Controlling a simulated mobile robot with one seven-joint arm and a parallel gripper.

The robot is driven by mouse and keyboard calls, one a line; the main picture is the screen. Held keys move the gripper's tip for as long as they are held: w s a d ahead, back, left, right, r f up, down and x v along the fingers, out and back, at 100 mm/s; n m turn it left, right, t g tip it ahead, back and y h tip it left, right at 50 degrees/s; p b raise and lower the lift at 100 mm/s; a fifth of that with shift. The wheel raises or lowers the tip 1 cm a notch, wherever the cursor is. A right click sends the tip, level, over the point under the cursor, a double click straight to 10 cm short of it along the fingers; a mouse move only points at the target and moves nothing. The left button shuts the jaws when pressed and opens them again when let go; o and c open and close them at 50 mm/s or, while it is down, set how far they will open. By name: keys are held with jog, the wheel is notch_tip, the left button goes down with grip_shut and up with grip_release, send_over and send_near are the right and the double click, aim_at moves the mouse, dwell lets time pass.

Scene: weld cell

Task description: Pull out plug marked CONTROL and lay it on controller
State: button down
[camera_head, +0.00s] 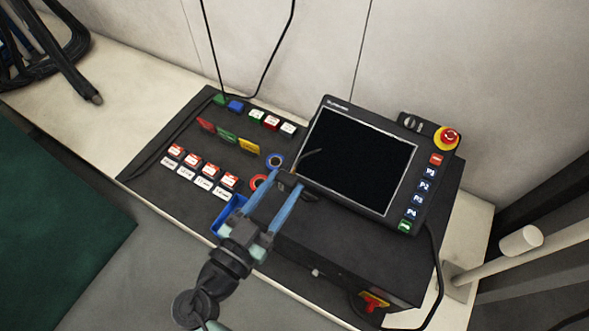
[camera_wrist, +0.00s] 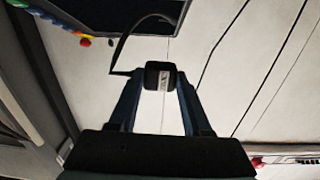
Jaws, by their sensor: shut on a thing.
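My gripper (camera_head: 287,186) has its two blue fingers shut on a small black plug (camera_head: 289,178). In the wrist view the plug (camera_wrist: 153,76) sits between the fingertips (camera_wrist: 160,88), with a white label strip on its face. The label's lettering is too small to read. A thin black cable bends up and away from the plug. In the head view the plug appears in front of the lower left corner of the controller's screen. The controller (camera_head: 345,255) is a black box with a tilted screen (camera_head: 360,160). I cannot tell whether the plug touches the controller.
A dark mat (camera_head: 150,172) left of the controller holds several coloured and labelled small parts, tape rolls (camera_head: 275,161) and a blue tray (camera_head: 229,214). A red emergency stop (camera_head: 447,138) is at the screen's right.

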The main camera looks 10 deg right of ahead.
jog(key=shift+n, duration=0.4)
jog(key=shift+s+a+f+b, duration=0.2)
jog(key=shift+f+b, duration=0.8)
jog(key=shift+f, duration=0.75)
jog(key=shift+s+a+f+b, duration=0.15)
jog(key=shift+f+b, duration=0.9)
jog(key=shift+f, duration=0.7)
jog(key=shift+s+a+f+b, duration=0.2)
jog(key=shift+f+b, duration=0.8)
jog(key=shift+f, duration=0.75)
jog(key=shift+c, duration=1.3)
grip_release()
jog(key=shift+s, duration=0.1)
jog(key=p+v, duration=0.2)
jog(key=v, duration=1)
jog(key=shift+s, duration=0.4)
jog(key=shift+a, duration=0.1)
